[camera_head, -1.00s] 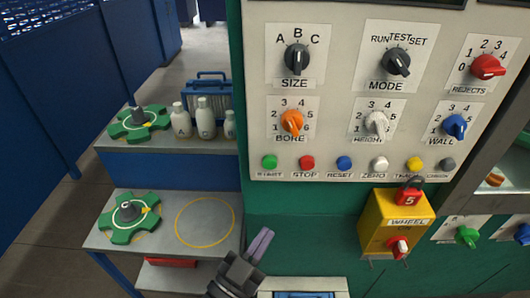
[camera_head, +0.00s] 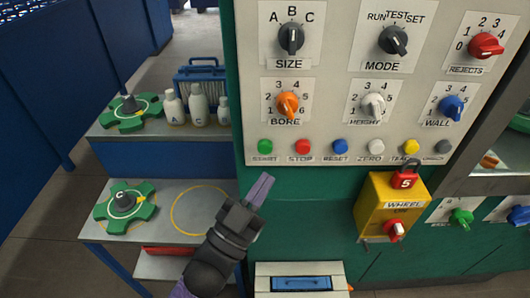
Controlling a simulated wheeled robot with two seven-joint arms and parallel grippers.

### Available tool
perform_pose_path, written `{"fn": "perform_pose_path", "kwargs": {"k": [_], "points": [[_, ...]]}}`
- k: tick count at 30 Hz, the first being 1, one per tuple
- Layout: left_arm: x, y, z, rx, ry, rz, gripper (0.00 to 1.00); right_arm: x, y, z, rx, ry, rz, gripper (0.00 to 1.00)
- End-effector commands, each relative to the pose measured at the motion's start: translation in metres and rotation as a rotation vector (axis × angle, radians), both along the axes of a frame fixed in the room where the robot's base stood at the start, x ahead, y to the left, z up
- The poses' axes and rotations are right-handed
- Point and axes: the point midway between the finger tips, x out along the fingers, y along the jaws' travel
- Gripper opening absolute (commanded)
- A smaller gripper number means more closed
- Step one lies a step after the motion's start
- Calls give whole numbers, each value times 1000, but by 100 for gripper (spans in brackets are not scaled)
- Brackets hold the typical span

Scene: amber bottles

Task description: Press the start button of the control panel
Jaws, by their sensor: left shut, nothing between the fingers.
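The control panel (camera_head: 340,130) is a light grey board with labelled knobs and a row of small buttons along its bottom. The green start button (camera_head: 265,146) is at the left end of that row, above a START label. The red stop button (camera_head: 302,146) is just right of it. My left gripper (camera_head: 262,188) is shut and empty, its purple fingers pointing up just below the panel's lower left edge. In the picture the fingertips are below the start button and apart from it. My right gripper is not in view.
A yellow WHEEL box (camera_head: 378,203) with a red padlock (camera_head: 404,181) juts out at right. At left, a shelf holds a green star wheel (camera_head: 132,112) and white bottles (camera_head: 198,108). A lower shelf holds another star wheel (camera_head: 103,212). A blue-handled drawer (camera_head: 262,283) is below.

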Motion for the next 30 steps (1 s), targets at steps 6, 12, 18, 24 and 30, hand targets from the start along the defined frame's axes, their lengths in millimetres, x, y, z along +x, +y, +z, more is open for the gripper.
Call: {"fn": "perform_pose_path", "kwargs": {"k": [6, 12, 18, 24, 30], "points": [[29, 0, -2, -1, -1, 0, 0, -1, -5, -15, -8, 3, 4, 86], [42, 0, 0, -1, 0, 1, 0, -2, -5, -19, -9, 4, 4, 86], [43, 0, 0, -1, 1, 1, 0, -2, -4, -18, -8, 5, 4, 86], [43, 0, 0, -1, 1, 1, 0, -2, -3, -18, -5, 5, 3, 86], [43, 0, 0, -1, 1, 1, 0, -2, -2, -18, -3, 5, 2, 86]]}}
